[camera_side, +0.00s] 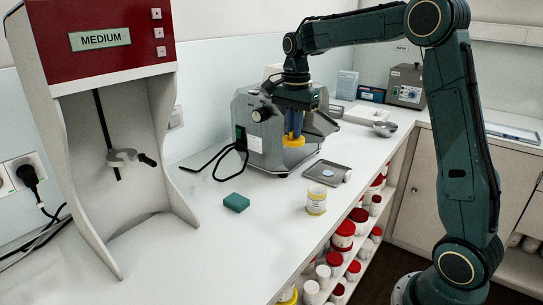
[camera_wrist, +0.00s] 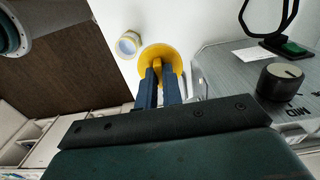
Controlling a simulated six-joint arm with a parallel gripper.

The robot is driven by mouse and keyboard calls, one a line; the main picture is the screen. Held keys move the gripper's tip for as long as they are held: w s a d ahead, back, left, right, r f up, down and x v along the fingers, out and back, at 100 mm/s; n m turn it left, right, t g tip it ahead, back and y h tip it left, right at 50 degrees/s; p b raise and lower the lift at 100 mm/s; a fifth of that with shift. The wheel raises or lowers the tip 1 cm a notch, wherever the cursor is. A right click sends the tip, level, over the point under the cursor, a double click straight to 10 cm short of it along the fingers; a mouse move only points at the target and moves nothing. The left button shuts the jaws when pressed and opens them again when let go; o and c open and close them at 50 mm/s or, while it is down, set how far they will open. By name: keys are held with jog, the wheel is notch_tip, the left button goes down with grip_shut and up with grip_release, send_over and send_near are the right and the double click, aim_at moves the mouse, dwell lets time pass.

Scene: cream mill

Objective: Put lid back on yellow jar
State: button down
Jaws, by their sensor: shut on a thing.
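The yellow lid (camera_side: 293,141) is held between the blue fingers of my gripper (camera_side: 293,128), above the counter and in front of the grey machine. In the wrist view the lid (camera_wrist: 166,57) shows at the tips of my gripper (camera_wrist: 158,72), which is shut on it.
The grey machine (camera_side: 262,125) stands close behind my gripper; its black knob (camera_wrist: 281,81) shows in the wrist view. A metal tray (camera_side: 322,174) lies behind the jar. A green sponge (camera_side: 236,202) lies to the jar's left. Several red-lidded jars (camera_side: 344,232) fill the shelf below the counter edge.

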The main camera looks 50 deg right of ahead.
jog(key=s+f, duration=0.6)
jog(key=s, duration=0.2)
jog(key=shift+f, duration=0.3)
jog(key=shift+s+d+f, duration=0.1)
jog(key=shift+f, duration=0.05)
jog(key=shift+f, duration=2.1)
jog(key=shift+f, duration=0.65)
dwell(1.6)
jog(key=c, duration=1)
grip_release()
jog(key=shift+r, duration=0.1)
jog(key=shift+r, duration=2.15)
